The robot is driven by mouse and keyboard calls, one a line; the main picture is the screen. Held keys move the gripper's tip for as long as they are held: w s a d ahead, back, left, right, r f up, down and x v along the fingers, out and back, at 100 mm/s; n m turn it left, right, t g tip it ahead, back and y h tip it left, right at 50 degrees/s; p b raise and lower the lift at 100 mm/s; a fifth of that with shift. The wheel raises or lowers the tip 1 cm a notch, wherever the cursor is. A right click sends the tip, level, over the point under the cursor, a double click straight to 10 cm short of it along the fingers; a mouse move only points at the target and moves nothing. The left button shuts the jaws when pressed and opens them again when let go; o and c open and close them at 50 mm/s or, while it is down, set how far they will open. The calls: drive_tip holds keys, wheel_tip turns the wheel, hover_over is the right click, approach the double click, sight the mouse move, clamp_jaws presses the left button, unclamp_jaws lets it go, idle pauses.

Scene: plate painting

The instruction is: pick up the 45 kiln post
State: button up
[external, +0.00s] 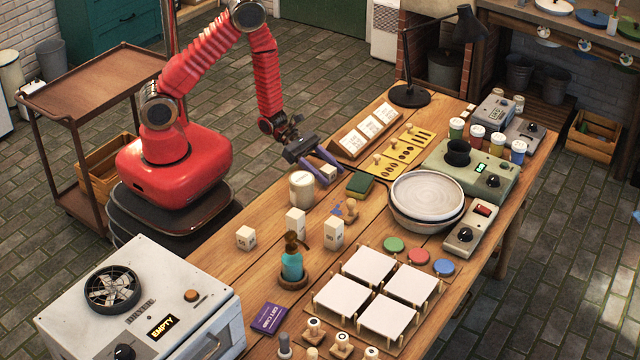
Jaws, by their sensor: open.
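Several pale kiln posts are on the wooden table. A short one (327,172) is at my gripper (329,169), between or just beside the fingers; its number cannot be read. My gripper is open, low over the table and pointing down to the right. Another short post (246,238) stands at the table's left edge. Two taller posts, one in the middle (295,222) and one to its right (334,233), stand nearer the camera. Their printed numbers are too small to read surely, so I cannot tell by label which is the 45 post.
A cream jar (302,189) and a green sponge (360,184) are close to my gripper. A teal pump bottle (292,263) stands by the taller posts. A tile rack (369,132) and yellow plate (405,151) lie beyond. A stack of bowls (427,200) is to the right.

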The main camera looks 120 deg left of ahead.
sight(328, 168)
drive_tip(key=shift+c, duration=0.5)
drive_tip(key=c, duration=1.1)
drive_tip(key=shift+r, duration=0.15)
drive_tip(key=shift+r, duration=4.85)
